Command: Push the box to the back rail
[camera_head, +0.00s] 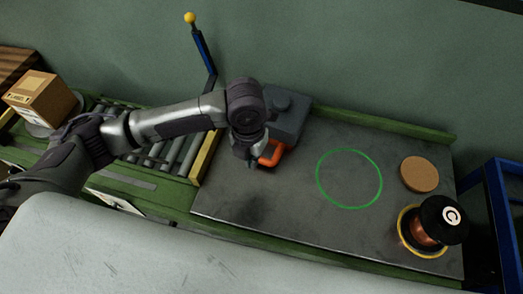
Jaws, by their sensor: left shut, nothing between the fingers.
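A brown cardboard box (42,98) with a white label sits at the far left, by the end of the roller conveyor (178,158). A green back rail (385,122) runs along the far edge of the dark worktop (300,200). My left arm reaches across the conveyor from the left. My left gripper (250,160) is shut and empty over the left part of the worktop. It is well to the right of the cardboard box and close to a grey block-shaped unit (288,112) with an orange part (272,153). I cannot tell if they touch. My right gripper is out of view.
A green ring (349,178) marks the worktop's middle. A cork disc (419,174) and a copper spool with a black top (440,222) are at the right. A blue post with a yellow knob (202,48) stands behind the conveyor. A blue frame (500,210) borders the right.

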